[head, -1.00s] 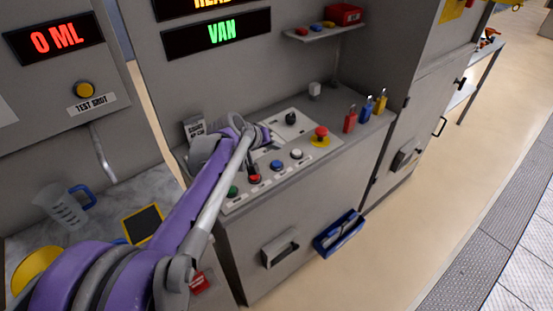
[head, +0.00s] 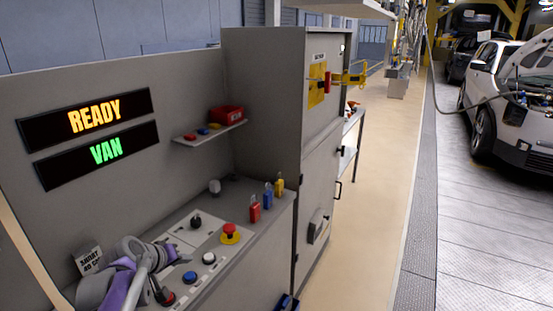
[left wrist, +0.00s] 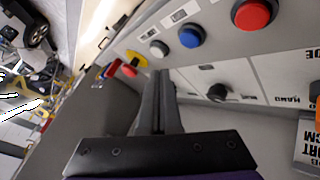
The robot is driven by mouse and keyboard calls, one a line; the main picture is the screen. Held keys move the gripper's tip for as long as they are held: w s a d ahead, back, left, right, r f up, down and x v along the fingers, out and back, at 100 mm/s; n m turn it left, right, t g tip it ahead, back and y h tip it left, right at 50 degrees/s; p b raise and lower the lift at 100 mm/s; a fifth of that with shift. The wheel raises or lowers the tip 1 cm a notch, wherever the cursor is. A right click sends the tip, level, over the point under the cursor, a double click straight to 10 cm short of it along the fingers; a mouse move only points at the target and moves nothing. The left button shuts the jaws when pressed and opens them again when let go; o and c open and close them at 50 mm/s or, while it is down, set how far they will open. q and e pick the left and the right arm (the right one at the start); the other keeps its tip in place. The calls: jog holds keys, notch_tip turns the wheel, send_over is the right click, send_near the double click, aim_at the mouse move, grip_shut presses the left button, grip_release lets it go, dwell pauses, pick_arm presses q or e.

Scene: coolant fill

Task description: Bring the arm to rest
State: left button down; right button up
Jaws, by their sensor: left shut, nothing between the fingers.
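My left arm comes in at the lower left of the head view. Its purple and grey wrist (head: 125,275) is over the left part of the control panel (head: 215,242). The red button (left wrist: 254,13), blue button (left wrist: 191,36) and white button (left wrist: 159,48) lie beyond the fingertips there. My right gripper is not in view.
A red-and-yellow emergency stop (head: 230,233), a black knob (head: 196,221) and several padlocks (head: 267,196) are on the console. A shelf (head: 210,131) juts out above. A white van (head: 510,95) stands far right beyond open floor.

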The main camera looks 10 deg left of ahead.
pick_arm(q)
jog(key=s+d+f+m+g, duration=0.1)
jog(key=s+d+f+m, duration=0.1)
jog(key=s, duration=0.7)
jog(key=s+d+f+m+g+y, duration=0.1)
jog(key=s+d+f+m, duration=0.1)
jog(key=s+d+f, duration=0.2)
jog(key=s+d+f+m+g+p, duration=0.1)
jog(key=s+d+f+m, duration=0.1)
jog(key=s+d, duration=0.6)
jog(key=s, duration=0.6)
jog(key=shift+f+m+y, duration=0.3)
jog(key=shift+f+y, duration=0.1)
jog(key=shift+w, duration=0.1)
